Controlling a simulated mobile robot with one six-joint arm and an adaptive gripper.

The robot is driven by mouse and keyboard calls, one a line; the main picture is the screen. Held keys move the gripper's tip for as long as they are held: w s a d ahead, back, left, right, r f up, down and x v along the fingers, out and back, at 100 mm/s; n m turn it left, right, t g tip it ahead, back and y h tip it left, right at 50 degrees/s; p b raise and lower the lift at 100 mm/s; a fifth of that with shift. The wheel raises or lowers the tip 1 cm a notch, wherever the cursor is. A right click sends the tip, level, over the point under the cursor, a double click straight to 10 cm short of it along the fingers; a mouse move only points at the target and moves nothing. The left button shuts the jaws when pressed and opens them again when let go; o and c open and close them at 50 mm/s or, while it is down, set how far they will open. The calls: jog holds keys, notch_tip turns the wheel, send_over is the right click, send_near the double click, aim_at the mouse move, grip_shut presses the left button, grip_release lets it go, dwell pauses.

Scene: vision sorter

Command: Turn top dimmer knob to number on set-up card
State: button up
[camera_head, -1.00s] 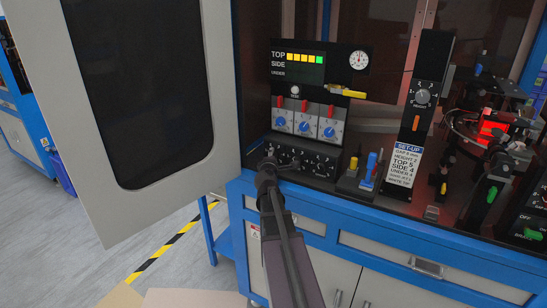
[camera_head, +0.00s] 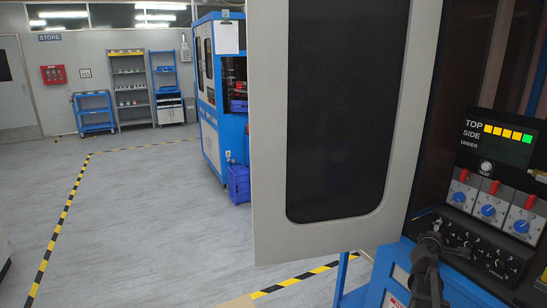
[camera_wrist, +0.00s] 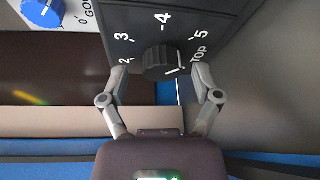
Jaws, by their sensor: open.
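The top dimmer knob (camera_wrist: 160,62) is black and round, on a dark panel with white numbers 2, 3, 4, 5 and the word "Top" around it. A white mark shows near its lower right edge; I cannot tell surely which number it points to. My gripper (camera_wrist: 158,76) is open, with one finger on each side of the knob; contact is unclear. In the head view my gripper (camera_head: 432,242) is at the left end of the dimmer panel (camera_head: 488,262) and hides that knob. The set-up card is outside the current views.
A display (camera_head: 505,142) above the dimmers shows yellow squares and one green in the TOP row. Blue knobs (camera_head: 488,211) with red switches sit above the dimmer panel. The open grey cabinet door (camera_head: 268,150) stands to the left. Open floor (camera_head: 150,220) lies beyond it.

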jog(key=a+m+g+p, duration=0.1)
jog(key=a+p, duration=0.1)
jog(key=a, duration=0.1)
jog(key=s+a+r+m+g+p, duration=0.1)
jog(key=a+m+p, duration=0.1)
jog(key=a, duration=0.1)
jog(key=s+a+r+m+g+p, duration=0.1)
jog(key=a+p, duration=0.1)
jog(key=shift+s+a+r+m+y, duration=0.15)
jog(key=shift+s+a+m+y, duration=0.1)
jog(key=shift+a+m+y, duration=0.15)
jog(key=s+a+f+m+g+y, duration=0.2)
jog(key=s+a+f+y, duration=0.1)
jog(key=a, duration=0.8)
jog(key=s+a+f+m+g+y+p, duration=0.1)
jog(key=s+a+f+m+g+y, duration=0.1)
jog(key=s+a, duration=0.4)
jog(key=s+a+f+m+g+y+p, duration=0.1)
jog(key=s+a+f+g+y, duration=0.3)
jog(key=a, duration=1.2)
jog(key=shift+s+f+m+y, duration=0.5)
jog(key=shift+s+f+y, duration=0.15)
jog(key=shift+y, duration=0.55)
jog(key=shift+w, duration=0.1)
jog(key=c, duration=0.3)
jog(key=shift+c, duration=0.2)
